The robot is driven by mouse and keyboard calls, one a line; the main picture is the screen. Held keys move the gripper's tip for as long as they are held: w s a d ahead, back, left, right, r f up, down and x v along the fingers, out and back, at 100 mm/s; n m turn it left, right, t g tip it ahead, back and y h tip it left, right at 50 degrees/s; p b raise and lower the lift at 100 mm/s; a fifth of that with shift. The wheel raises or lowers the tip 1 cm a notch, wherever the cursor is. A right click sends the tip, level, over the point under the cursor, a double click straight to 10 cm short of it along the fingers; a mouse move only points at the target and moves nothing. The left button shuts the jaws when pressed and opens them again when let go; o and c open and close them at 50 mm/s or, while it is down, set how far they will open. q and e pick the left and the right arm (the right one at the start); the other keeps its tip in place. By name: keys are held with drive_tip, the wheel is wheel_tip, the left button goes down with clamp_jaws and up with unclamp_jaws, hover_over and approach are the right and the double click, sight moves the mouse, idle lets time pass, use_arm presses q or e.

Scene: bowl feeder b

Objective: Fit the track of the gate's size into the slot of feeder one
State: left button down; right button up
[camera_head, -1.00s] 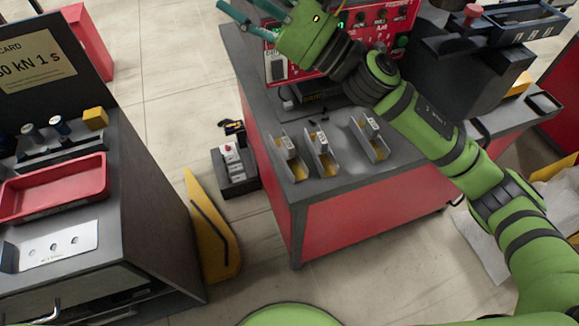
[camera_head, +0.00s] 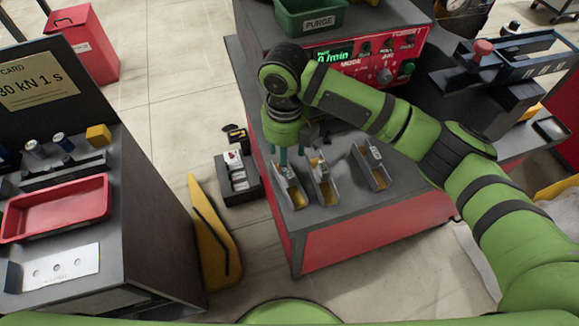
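Three short metal tracks with yellowish channels and small white labels stand on the grey bench top: a left track (camera_head: 293,193), a middle track (camera_head: 325,190) and a right track (camera_head: 375,175). The label writing is too small to read. My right gripper (camera_head: 293,156) points down just above and behind the left track's rear end, its teal fingers apart. I cannot tell whether they touch the track. The feeder with the red control panel (camera_head: 400,55) stands behind. Its slot and gate are hidden by my arm or not discernible. My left gripper is not in view.
A green PURGE bin (camera_head: 310,14) stands on top of the feeder. A dark rack (camera_head: 515,55) is at the right. On the left, a cabinet carries a red tray (camera_head: 55,210). A yellow stand (camera_head: 213,235) and a black box (camera_head: 237,178) are on the floor between.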

sight(289, 179)
drive_tip(key=f+p, duration=0.1)
drive_tip(key=f, duration=0.1)
drive_tip(key=s+f, duration=0.1)
drive_tip(key=f, duration=0.1)
drive_tip(key=shift+s+p, duration=0.1)
drive_tip(key=shift+p, duration=0.3)
wheel_tip(289, 179, down, 2)
drive_tip(key=shift+f, duration=0.3)
drive_tip(key=c, duration=1.1)
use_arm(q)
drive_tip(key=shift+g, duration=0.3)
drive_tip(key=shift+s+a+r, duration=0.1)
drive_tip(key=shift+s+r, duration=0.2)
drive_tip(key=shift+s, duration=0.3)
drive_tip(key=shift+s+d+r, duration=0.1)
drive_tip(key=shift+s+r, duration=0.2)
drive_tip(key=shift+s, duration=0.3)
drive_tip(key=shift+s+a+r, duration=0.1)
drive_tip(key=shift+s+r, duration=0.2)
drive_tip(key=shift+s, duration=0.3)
use_arm(e)
drive_tip(key=shift+r, duration=0.1)
clamp_jaws()
